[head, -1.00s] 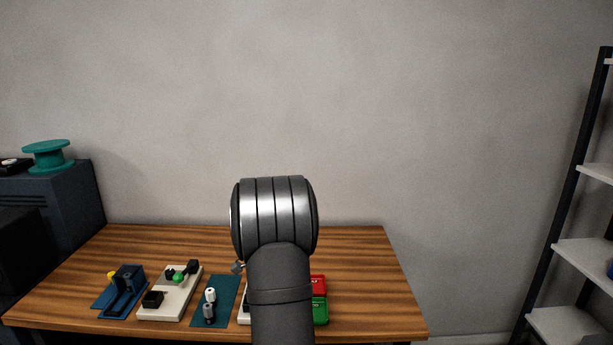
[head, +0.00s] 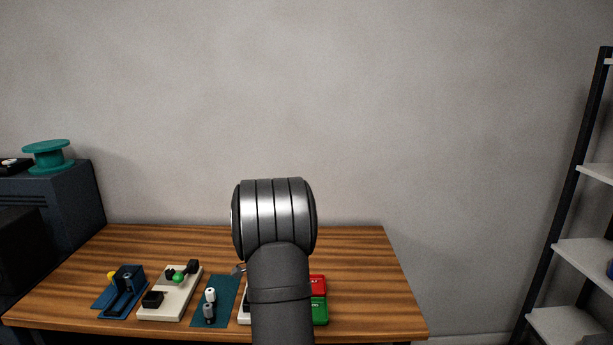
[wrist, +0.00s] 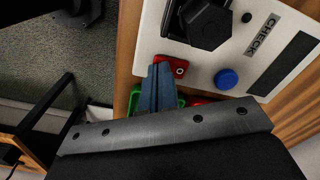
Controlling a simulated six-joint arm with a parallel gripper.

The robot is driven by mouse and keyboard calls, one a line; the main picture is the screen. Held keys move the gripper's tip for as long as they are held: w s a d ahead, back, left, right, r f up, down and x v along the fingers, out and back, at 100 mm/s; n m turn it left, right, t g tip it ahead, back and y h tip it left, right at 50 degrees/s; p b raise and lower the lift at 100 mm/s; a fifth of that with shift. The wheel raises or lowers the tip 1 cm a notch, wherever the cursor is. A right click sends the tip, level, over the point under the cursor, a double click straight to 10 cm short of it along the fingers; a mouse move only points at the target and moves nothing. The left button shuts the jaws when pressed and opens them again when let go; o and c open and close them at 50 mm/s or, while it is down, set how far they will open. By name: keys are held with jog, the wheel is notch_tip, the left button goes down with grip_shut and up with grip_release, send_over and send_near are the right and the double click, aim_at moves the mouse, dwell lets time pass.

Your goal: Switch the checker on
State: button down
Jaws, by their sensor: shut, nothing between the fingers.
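The checker is a white panel (wrist: 215,62) lettered CHECK, with a blue round button (wrist: 226,79) and a dark window strip (wrist: 285,62). A red switch (wrist: 180,69) marked with a white ring sits at its edge. My gripper (wrist: 160,68) is shut and empty, with its blue-grey fingertips right beside the red switch. I cannot tell whether they touch it. In the head view only a white sliver of the checker (head: 243,315) shows; my arm hides the rest.
A black block-like part (wrist: 207,22) stands on the panel close to my fingers. Red (head: 319,285) and green (head: 320,311) trays lie right of my arm. To the left are a teal mat (head: 227,290), a white board (head: 187,292) and a blue fixture (head: 126,287). The table's back right is clear.

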jog(key=shift+f, duration=0.1)
jog(key=shift+r, duration=3.5)
notch_tip(320, 180, down, 7)
jog(key=shift+r, duration=0.1)
jog(key=s+d+r+m+t+y, duration=0.1)
jog(key=s+d+r+m, duration=0.1)
jog(key=r, duration=0.8)
jog(key=s+d+r+m+t+y, duration=0.1)
jog(key=d+r+m, duration=0.2)
jog(key=r, duration=0.7)
jog(key=shift+s+r+m, duration=0.3)
jog(key=shift+s+m, duration=0.1)
